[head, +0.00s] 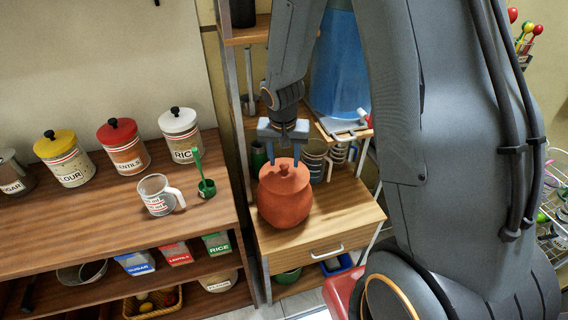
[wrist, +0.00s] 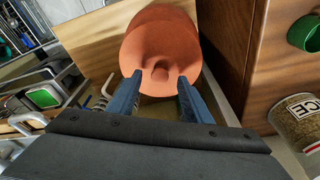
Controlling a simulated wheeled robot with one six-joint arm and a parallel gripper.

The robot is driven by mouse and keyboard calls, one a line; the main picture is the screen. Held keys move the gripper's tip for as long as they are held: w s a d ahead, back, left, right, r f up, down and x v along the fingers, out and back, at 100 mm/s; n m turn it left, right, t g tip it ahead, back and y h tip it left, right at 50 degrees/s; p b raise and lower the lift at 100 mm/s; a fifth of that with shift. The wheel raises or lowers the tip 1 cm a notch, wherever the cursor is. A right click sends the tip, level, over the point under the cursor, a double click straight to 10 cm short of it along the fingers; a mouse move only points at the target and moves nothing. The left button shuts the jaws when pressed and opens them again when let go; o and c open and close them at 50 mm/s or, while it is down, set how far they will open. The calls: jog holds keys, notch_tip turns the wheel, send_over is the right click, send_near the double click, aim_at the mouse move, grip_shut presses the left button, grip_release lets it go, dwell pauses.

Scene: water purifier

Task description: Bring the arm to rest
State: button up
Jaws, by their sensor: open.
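My gripper (head: 284,151) is open, its two blue fingers pointing down over the lid of a reddish clay pot (head: 284,200). In the wrist view, the pot (wrist: 160,50) lies just beyond the fingertips (wrist: 157,85), with its lid knob (wrist: 160,73) between them. I cannot tell whether the fingers touch the knob. The pot stands upright on a wooden stand (head: 340,215) with a drawer. My arm reaches over from the right and hides part of the scene.
A blue water container (head: 338,70) stands behind the pot, with striped cups (head: 315,160) below it. A wire rack (head: 553,205) stands at the right.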

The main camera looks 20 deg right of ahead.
jog(key=shift+s+a+r+b, duration=0.1)
jog(key=shift+s+r, duration=0.05)
jog(key=shift+r, duration=0.65)
jog(key=shift+s+a+r+b, duration=0.1)
jog(key=shift+s+r, duration=0.05)
jog(key=shift+r, duration=0.6)
jog(key=shift+s+r+b, duration=0.1)
jog(key=shift+s+r, duration=0.05)
jog(key=shift+r, duration=0.65)
jog(key=s+r+n, duration=0.2)
jog(key=s+r, duration=0.1)
jog(key=s, duration=0.4)
jog(key=s+r+n, duration=0.2)
jog(key=s+r, duration=0.1)
jog(key=s, duration=0.5)
jog(key=shift+s+d+n+g+y, duration=0.25)
jog(key=shift+s+n+g+y, duration=0.05)
jog(key=shift+y, duration=0.1)
